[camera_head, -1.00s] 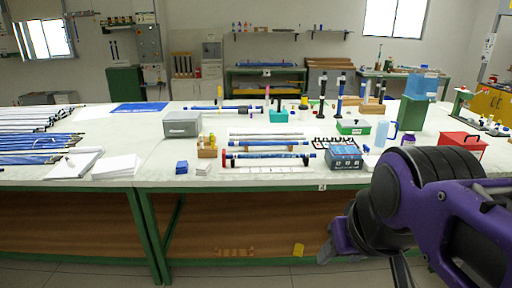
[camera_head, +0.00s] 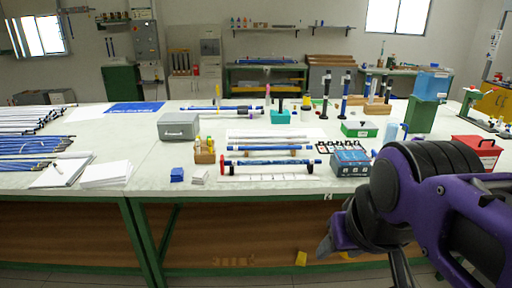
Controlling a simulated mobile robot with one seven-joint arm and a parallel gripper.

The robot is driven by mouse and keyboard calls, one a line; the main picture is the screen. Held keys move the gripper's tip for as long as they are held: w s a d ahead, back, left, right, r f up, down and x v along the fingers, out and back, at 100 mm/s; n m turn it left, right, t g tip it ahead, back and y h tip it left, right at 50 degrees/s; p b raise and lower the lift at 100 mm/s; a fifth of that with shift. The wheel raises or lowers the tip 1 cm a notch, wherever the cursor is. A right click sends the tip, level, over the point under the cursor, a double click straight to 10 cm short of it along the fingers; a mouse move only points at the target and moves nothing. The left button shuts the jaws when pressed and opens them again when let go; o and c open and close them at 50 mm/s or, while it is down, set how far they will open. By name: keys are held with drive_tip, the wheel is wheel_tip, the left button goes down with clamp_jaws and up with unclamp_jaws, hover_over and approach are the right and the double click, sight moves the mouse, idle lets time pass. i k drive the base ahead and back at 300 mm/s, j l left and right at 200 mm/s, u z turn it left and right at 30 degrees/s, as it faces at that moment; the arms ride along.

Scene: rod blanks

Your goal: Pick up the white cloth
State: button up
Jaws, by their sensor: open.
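A small white folded stack (camera_head: 200,177), which looks like the white cloth, lies near the front edge of the table, just right of a blue folded stack (camera_head: 177,175). Its fine detail is too small to tell. My gripper (camera_head: 334,244) hangs at the lower right, in front of the table and below its top. It is well to the right of the white stack and apart from it. It is open, with nothing seen in it; its fingers are partly hidden by my own arm.
The long white table (camera_head: 150,187) holds white paper stacks (camera_head: 105,174), blue rods (camera_head: 268,162), a grey box (camera_head: 178,127), small yellow-capped bottles (camera_head: 204,150), a blue box (camera_head: 350,163) and a red box (camera_head: 477,149). Bare tabletop lies left of the blue stack.

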sight(201, 177)
drive_tip(key=i+j, duration=0.45)
drive_tip(key=j, duration=0.15)
drive_tip(key=i+j, duration=0.5)
